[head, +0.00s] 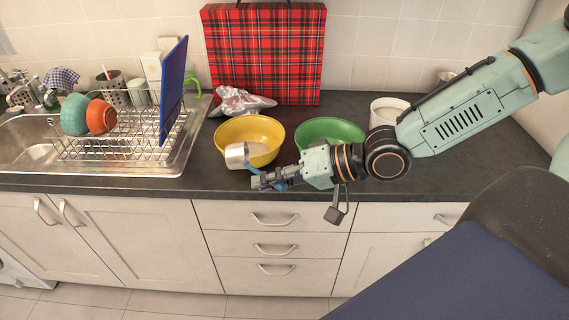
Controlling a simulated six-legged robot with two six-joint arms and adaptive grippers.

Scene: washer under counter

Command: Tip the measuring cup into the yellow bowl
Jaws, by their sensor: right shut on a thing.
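The yellow bowl (262,132) stands on the dark counter in the middle of the head view, with something pale in its bottom. The measuring cup (235,156) is a small metallic cup with a blue handle (252,168). It is at the near left rim of the yellow bowl and overlaps it in the picture; I cannot tell whether they touch. My right gripper (268,181) comes in from the right, shut on the cup's handle, in front of the bowl near the counter's front edge. The cup's contents cannot be made out. My left gripper is not in view.
A green bowl (330,129) stands right of the yellow bowl, partly behind my right arm. A white canister (388,110) is farther right. A crumpled silvery bag (240,102) and a red plaid bag (264,55) are behind. A dish rack (110,145) and sink are left.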

